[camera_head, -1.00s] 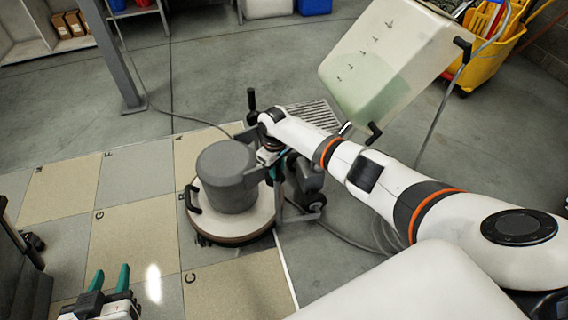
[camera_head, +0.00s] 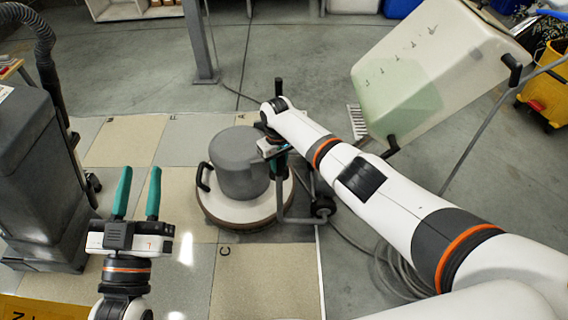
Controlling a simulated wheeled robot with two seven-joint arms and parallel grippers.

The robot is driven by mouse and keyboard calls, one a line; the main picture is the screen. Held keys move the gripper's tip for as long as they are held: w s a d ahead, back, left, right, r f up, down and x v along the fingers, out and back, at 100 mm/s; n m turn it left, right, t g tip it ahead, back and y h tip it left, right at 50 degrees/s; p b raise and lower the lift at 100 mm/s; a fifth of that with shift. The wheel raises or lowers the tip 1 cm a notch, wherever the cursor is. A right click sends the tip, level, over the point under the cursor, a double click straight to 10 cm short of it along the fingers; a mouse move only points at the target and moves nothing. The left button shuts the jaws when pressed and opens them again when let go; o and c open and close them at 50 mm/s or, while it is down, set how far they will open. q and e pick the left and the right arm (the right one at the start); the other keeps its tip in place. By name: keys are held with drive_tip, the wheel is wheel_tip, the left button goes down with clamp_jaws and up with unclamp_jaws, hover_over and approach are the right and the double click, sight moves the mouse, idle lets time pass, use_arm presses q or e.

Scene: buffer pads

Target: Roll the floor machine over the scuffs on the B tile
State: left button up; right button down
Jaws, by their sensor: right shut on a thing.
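The floor machine (camera_head: 238,165), a grey motor drum on a round pale deck, stands on the checkered tiles near their right edge. Its deck covers most of the tile between the ones lettered A (camera_head: 232,132) and C (camera_head: 240,275), so that tile's letter and any scuffs on it are hidden. My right gripper (camera_head: 270,148) is shut on the machine's handle part behind the drum, partly hidden by my arm. My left gripper (camera_head: 139,192) is open and empty, fingers pointing up the picture, left of the machine and apart from it.
A grey machine with a hose (camera_head: 38,165) stands at left. A translucent tank (camera_head: 425,75) is at upper right, with a yellow bucket (camera_head: 548,95) beyond. A metal post (camera_head: 198,45) stands behind the tiles. A cable (camera_head: 385,265) coils on the floor at right.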

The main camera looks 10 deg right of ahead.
drive_tip(key=shift+w+a+r, duration=0.1)
drive_tip(key=shift+w+a, duration=0.1)
drive_tip(key=shift+a, duration=0.25)
use_arm(q)
drive_tip(key=shift+s+a+r+t, duration=0.1)
drive_tip(key=shift+a+r+t, duration=0.1)
drive_tip(key=shift+r+t, duration=0.25)
use_arm(e)
drive_tip(key=shift+w+a, duration=0.15)
drive_tip(key=shift+a, duration=0.3)
drive_tip(key=c, duration=1.1)
unclamp_jaws()
drive_tip(key=shift+d, duration=0.1)
drive_tip(key=shift+c, duration=0.2)
use_arm(q)
drive_tip(key=shift+d, duration=0.1)
wheel_tip(320, 180, down, 11)
drive_tip(key=a+g+y+p, duration=0.2)
drive_tip(key=g+y+p, duration=0.1)
drive_tip(key=g, duration=0.5)
drive_tip(key=s+a+f+n+g+y+p, duration=0.1)
drive_tip(key=s+a+f+g+p, duration=0.2)
drive_tip(key=s+f+g, duration=0.4)
drive_tip(key=s+g, duration=0.1)
drive_tip(key=s, duration=0.1)
drive_tip(key=shift+s+a+f+y, duration=0.3)
drive_tip(key=shift+y, duration=0.1)
use_arm(e)
wheel_tip(320, 180, up, 12)
drive_tip(key=shift+f, duration=0.1)
